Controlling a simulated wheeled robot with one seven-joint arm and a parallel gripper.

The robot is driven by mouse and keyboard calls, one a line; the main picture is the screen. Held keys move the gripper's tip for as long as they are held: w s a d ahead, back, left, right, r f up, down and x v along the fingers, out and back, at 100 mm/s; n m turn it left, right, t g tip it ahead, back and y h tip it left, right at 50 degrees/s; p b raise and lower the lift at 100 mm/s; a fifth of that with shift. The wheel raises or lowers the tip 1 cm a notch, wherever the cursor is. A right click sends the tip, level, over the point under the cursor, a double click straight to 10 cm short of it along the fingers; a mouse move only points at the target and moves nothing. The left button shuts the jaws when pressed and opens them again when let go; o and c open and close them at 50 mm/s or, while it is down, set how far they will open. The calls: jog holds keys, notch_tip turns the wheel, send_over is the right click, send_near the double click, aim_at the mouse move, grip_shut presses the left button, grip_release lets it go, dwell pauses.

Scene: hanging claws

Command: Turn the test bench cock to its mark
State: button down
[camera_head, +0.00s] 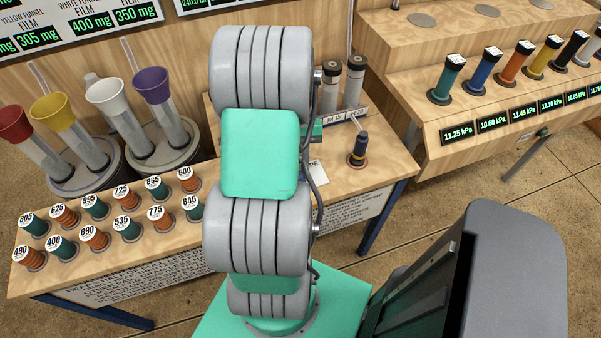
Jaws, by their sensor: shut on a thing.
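My arm stands upright in the middle of the head view and covers part of the wooden bench (387,179) behind it. My gripper is not visible; the arm's thick grey and green links hide whatever lies behind them. I cannot make out the test bench cock or its mark for certain.
Numbered spools (127,228) stand in rows at the bench's left. Tilted coloured funnels (109,98) and two dark-capped cylinders (354,76) stand behind. The right bench holds coloured handles (485,69) above pressure displays (493,124). Open floor (440,205) lies between the benches.

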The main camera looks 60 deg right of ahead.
jog(key=shift+s+f+m+t+y+b, duration=0.15)
jog(key=shift+m+t+y+b, duration=0.2)
jog(key=shift+m, duration=0.65)
jog(key=shift+r+m+t+p, duration=0.35)
jog(key=shift+m+p, duration=0.1)
jog(key=shift+m, duration=0.35)
jog(key=shift+f+m+t+p, duration=0.1)
jog(key=shift+m+t+p, duration=0.2)
jog(key=shift+m+p, duration=0.5)
jog(key=c, duration=1.8)
grip_release()
jog(key=shift+f, duration=0.15)
jog(key=o, duration=0.7)
jog(key=p+v, duration=0.4)
jog(key=v, duration=0.2)
